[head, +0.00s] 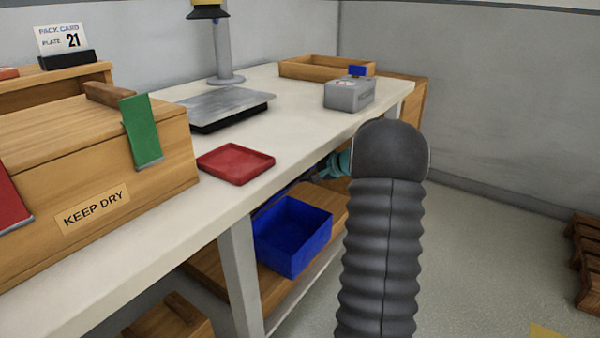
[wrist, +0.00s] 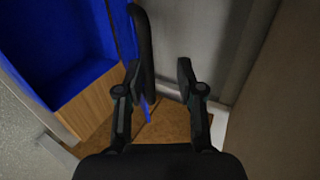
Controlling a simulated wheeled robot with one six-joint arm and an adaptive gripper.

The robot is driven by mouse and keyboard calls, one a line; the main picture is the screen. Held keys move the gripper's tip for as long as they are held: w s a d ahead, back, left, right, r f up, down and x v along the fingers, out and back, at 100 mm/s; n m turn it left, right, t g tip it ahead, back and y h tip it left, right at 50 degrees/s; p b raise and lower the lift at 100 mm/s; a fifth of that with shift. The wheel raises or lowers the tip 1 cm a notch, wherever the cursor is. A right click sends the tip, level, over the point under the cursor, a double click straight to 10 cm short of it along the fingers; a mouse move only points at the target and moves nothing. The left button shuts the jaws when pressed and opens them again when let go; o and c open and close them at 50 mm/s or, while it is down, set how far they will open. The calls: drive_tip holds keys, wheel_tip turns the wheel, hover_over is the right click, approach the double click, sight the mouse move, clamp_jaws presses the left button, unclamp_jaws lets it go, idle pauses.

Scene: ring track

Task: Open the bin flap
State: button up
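A blue bin (head: 292,236) sits on the wooden lower shelf under the table. In the head view its top looks open. In the wrist view the blue bin (wrist: 60,50) fills the upper left. A dark curved bar (wrist: 144,40) stands at its right edge, close to the left fingertip; I cannot tell whether they touch. In the head view my gripper is hidden; my teal wrist part shows by the table edge.
The white table (head: 190,215) overhangs the shelf, with a leg (head: 240,275) left of the bin. A red tray (head: 236,164), a wooden KEEP DRY box (head: 60,185) and a grey box (head: 349,94) stand on top. Floor is clear at right, before a pallet (head: 584,255).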

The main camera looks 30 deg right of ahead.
drive_tip(key=v, duration=1)
drive_tip(key=shift+r, duration=0.15)
drive_tip(key=shift+d, duration=0.1)
